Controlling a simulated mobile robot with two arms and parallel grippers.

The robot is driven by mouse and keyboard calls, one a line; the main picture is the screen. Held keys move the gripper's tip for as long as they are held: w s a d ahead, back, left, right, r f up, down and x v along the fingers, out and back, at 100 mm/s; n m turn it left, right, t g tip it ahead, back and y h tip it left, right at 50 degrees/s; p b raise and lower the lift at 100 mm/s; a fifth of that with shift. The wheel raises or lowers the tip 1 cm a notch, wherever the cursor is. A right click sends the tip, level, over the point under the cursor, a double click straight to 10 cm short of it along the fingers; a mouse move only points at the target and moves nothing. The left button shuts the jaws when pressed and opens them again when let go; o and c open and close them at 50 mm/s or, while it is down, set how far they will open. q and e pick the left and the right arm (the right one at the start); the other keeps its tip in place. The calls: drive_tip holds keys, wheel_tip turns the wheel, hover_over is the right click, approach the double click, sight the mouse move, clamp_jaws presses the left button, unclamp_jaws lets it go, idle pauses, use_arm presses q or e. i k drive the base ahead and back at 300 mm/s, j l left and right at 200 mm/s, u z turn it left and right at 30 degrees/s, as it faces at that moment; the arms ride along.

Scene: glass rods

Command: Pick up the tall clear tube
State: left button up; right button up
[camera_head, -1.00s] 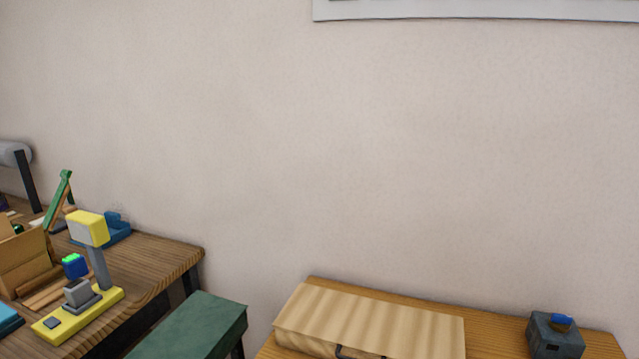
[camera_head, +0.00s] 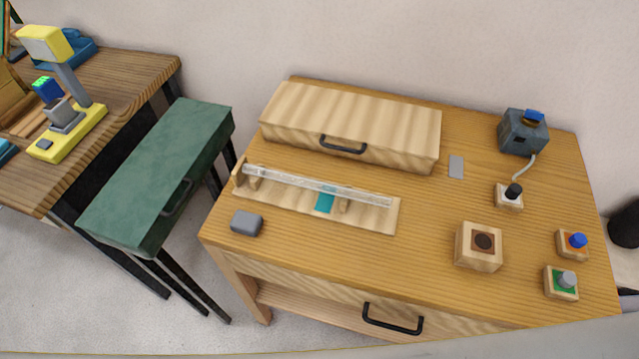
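A long clear tube (camera_head: 318,184) lies nearly level on a wooden rack (camera_head: 372,217) on the wooden table, left of the middle. The rack has a taller block at its left end, and a teal patch (camera_head: 325,201) shows below the tube. Neither of my grippers shows in the head view.
A wooden box with a black handle (camera_head: 352,122) stands behind the rack on the table (camera_head: 345,248). A grey block (camera_head: 246,223) lies in front. At the right are a holed wooden block (camera_head: 479,246), small knobbed blocks (camera_head: 572,243) and a grey device (camera_head: 522,132). A green cabinet (camera_head: 165,172) stands left.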

sight(265, 173)
drive_tip(key=l+z, duration=0.1)
drive_tip(key=z, duration=0.3)
drive_tip(key=k+l+z, duration=0.1)
drive_tip(key=z, duration=0.3)
drive_tip(key=l+z, duration=0.1)
drive_tip(key=z, duration=0.25)
drive_tip(key=u, duration=1.25)
drive_tip(key=k+j+z, duration=0.1)
drive_tip(key=z, duration=0.3)
drive_tip(key=k+j+z, duration=0.15)
drive_tip(key=j+z, duration=0.25)
drive_tip(key=k+z, duration=0.15)
drive_tip(key=z, duration=0.25)
